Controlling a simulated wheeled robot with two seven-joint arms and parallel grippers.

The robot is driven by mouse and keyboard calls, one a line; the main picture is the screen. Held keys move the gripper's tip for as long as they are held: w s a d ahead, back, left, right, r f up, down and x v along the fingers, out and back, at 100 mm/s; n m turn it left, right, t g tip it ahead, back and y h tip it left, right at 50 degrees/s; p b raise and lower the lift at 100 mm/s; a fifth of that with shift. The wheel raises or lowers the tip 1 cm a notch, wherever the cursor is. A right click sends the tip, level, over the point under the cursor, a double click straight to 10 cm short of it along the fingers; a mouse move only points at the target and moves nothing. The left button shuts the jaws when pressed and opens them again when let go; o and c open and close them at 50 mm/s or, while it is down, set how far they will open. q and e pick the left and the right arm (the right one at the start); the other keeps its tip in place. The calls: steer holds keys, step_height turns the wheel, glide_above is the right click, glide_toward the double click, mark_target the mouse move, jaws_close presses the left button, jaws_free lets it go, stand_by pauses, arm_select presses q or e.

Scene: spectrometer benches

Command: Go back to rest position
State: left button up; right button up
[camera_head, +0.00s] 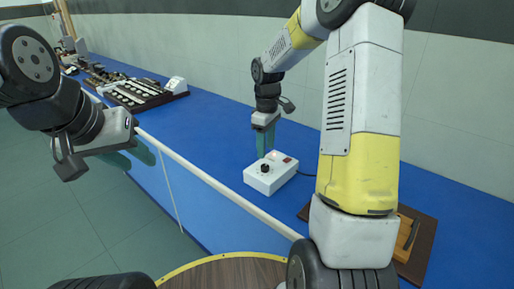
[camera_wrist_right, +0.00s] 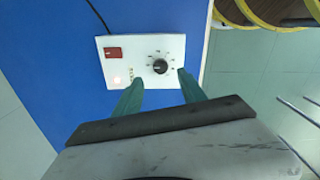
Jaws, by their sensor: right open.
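My right gripper (camera_head: 266,148) points down over a white control box (camera_head: 272,181) on the blue bench. In the right wrist view the open fingers (camera_wrist_right: 160,79) are spread on either side of the black dial knob (camera_wrist_right: 160,66), with nothing held between them. I cannot tell whether a fingertip touches the box. The box also has a red switch (camera_wrist_right: 114,53) and a small glowing lamp (camera_wrist_right: 117,80). My left gripper (camera_head: 131,156) hangs at the left, out over the floor beside the bench edge. Its teal fingers are partly hidden by its own hand, and it holds nothing visible.
The blue bench (camera_head: 225,125) runs along the wall, with a pale rail (camera_head: 215,184) at its front edge. A rack of parts (camera_head: 138,95) and other equipment stand farther back. A brown wooden tray (camera_head: 424,235) lies at right, partly behind my right arm. Bench around the box is clear.

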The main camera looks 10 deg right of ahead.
steer(key=shift+r, duration=0.35)
steer(key=s+a+r+m+t, duration=0.1)
steer(key=s+r+m+t, duration=0.1)
steer(key=s+r, duration=0.3)
steer(key=s+a+r+m+t+y, duration=0.1)
steer(key=s+r+m, duration=0.3)
steer(key=s, duration=0.7)
steer(key=s+r+m+t+y, duration=0.1)
steer(key=s+r+m+t, duration=0.2)
steer(key=s+r, duration=0.3)
steer(key=s, duration=0.2)
steer(key=shift+s+a+r, duration=0.25)
steer(key=shift+s+a, duration=0.05)
steer(key=shift+a, duration=0.1)
